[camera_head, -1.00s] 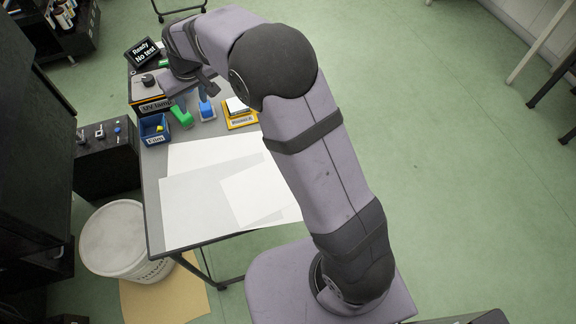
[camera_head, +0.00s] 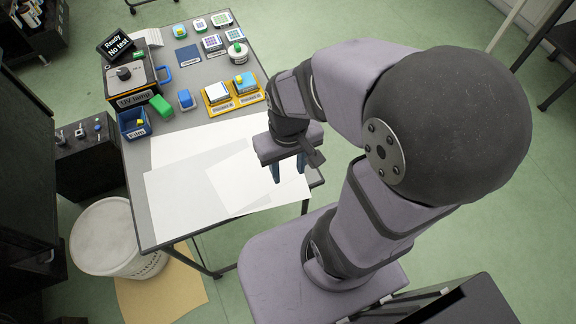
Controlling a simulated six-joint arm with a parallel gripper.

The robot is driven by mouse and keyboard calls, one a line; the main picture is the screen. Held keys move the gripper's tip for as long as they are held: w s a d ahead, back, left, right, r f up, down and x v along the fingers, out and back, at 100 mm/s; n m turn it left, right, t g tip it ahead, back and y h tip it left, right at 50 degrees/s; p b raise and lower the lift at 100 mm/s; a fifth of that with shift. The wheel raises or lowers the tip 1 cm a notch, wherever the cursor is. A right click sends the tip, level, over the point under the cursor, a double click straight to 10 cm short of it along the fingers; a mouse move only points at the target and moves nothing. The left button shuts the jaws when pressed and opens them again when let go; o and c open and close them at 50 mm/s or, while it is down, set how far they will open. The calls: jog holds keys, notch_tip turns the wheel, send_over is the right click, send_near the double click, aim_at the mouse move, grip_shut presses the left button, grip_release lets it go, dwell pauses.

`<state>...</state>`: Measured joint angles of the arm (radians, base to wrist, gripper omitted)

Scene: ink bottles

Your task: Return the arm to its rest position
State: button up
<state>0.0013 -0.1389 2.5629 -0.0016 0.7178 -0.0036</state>
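My arm is folded back at the right, its large dark elbow joint close to the camera. The finger tips are partly hard to make out against the paper.
A white bucket (camera_head: 105,235) stands left on the floor.

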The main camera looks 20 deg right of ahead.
jog(key=shift+r, duration=0.1)
notch_tip(320, 180, up, 6)
jog(key=p, duration=0.6)
jog(key=shift+r, duration=0.15)
dwell(0.8)
